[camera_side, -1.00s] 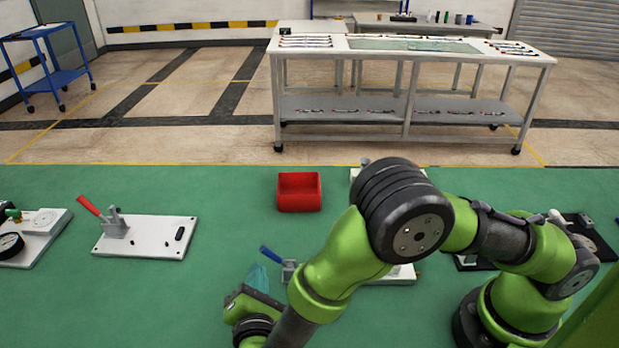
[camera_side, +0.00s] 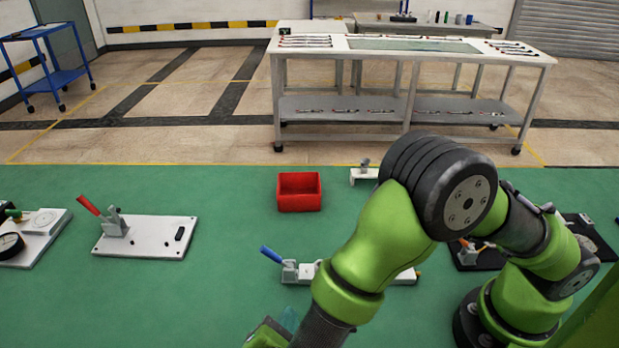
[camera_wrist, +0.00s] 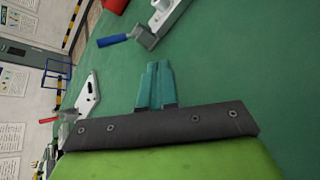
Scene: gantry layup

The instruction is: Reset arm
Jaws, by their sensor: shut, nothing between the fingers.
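My gripper (camera_wrist: 157,86) shows in the wrist view with its two teal fingers side by side, shut and empty. In the side view only a small part of my gripper (camera_side: 289,320) shows at the bottom edge, partly hidden by my arm. The fingers are apart from everything on the green table (camera_side: 230,290). A fixture with a blue-handled clamp (camera_side: 272,254) stands beyond the gripper, partly hidden behind my arm. The same blue handle (camera_wrist: 112,40) shows in the wrist view.
A white plate with a red-handled clamp (camera_side: 146,238) lies to the left. A red bin (camera_side: 299,191) stands at the table's far side. A gauge fixture (camera_side: 30,235) is at the left edge, a black-based fixture (camera_side: 478,255) at the right. The front left of the table is clear.

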